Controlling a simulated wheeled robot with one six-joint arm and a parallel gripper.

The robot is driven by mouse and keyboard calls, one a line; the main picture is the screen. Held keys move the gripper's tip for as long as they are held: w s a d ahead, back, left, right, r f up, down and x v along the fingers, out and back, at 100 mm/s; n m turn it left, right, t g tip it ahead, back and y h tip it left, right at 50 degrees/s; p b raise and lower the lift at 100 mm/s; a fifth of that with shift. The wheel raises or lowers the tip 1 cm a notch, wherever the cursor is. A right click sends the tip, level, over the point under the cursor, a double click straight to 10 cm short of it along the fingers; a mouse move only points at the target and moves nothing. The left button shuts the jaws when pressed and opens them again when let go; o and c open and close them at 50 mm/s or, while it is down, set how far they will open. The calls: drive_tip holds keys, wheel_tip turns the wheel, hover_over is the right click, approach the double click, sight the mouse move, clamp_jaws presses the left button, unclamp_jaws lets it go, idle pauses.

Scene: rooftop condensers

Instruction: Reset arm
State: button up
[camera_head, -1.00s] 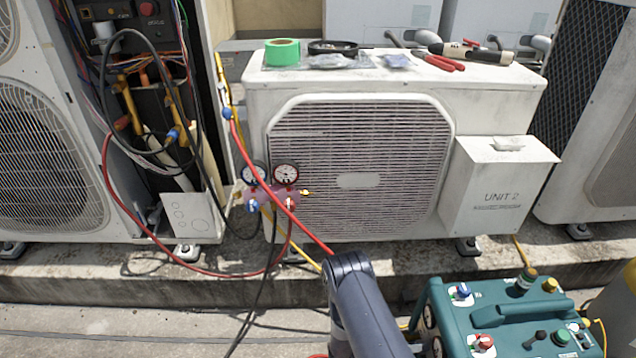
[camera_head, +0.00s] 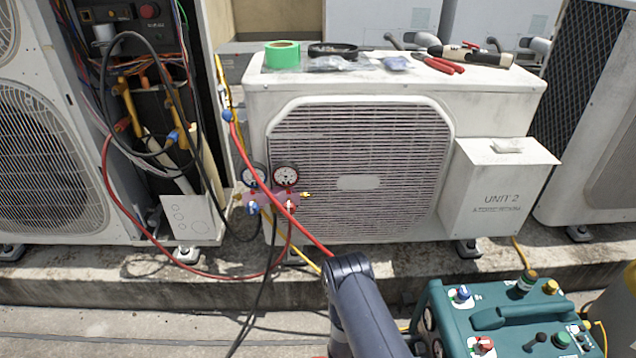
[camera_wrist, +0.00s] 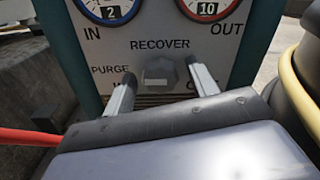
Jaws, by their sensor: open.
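My arm shows at the bottom middle of the head view, but my gripper is hidden there. In the wrist view my gripper (camera_wrist: 160,90) is open, with its two fingers apart. It faces the front panel of the teal recovery machine (camera_wrist: 229,62), and a grey knob (camera_wrist: 160,74) shows between the fingers, under the word RECOVER. I cannot tell whether the fingers touch the knob. The same teal machine (camera_head: 505,325) stands at the lower right of the head view.
The UNIT 2 condenser (camera_head: 360,180) stands behind, with tape and tools on top. A gauge manifold (camera_head: 270,196) hangs before it with red, yellow and black hoses. A red hose (camera_wrist: 30,137) and a dark cylinder (camera_wrist: 296,90) flank my gripper. Pavement (camera_head: 150,325) at lower left is mostly clear.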

drive_tip(key=m, duration=0.6)
drive_tip(key=shift+s, duration=0.1)
drive_tip(key=shift+a, duration=0.95)
